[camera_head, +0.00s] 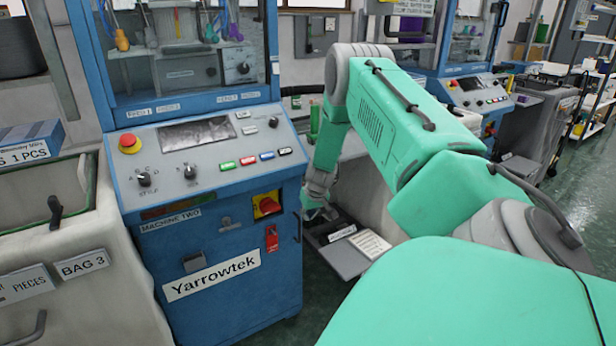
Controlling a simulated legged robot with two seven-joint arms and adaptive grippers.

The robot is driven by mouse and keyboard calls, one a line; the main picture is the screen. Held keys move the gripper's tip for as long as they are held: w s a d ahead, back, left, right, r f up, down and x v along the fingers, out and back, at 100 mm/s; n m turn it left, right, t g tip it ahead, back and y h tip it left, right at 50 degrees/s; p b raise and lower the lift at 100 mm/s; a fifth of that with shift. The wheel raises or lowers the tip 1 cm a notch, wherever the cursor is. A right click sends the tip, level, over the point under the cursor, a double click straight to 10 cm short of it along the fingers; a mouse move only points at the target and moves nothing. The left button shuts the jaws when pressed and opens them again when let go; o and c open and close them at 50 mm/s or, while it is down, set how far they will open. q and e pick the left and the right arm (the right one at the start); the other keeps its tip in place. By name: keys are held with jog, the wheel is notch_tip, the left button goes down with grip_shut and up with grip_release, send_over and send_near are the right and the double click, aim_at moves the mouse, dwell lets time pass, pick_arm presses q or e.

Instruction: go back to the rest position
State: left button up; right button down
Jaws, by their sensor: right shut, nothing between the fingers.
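My right arm reaches in from the right, and its forearm hangs down between the blue machine and the pale cabinet behind. My right gripper (319,213) is small and dark at the end of the arm. It is shut with nothing visible between its fingers, low beside the machine's right side and just above a grey surface with labels (350,252). I cannot tell whether it touches that surface. My left gripper is not in view.
The blue Yarrowtek machine (228,272), marked MACHINE TWO, stands close on the left with a red emergency button (129,143). A BAG 3 bin (120,295) is at far left. Another blue machine (478,92) stands behind my arm. Green floor (575,190) is open at right.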

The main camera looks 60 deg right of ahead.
jog(key=p+v, duration=0.1)
jog(key=v, duration=0.4)
jog(key=shift+s+r, duration=0.1)
jog(key=shift+s, duration=0.15)
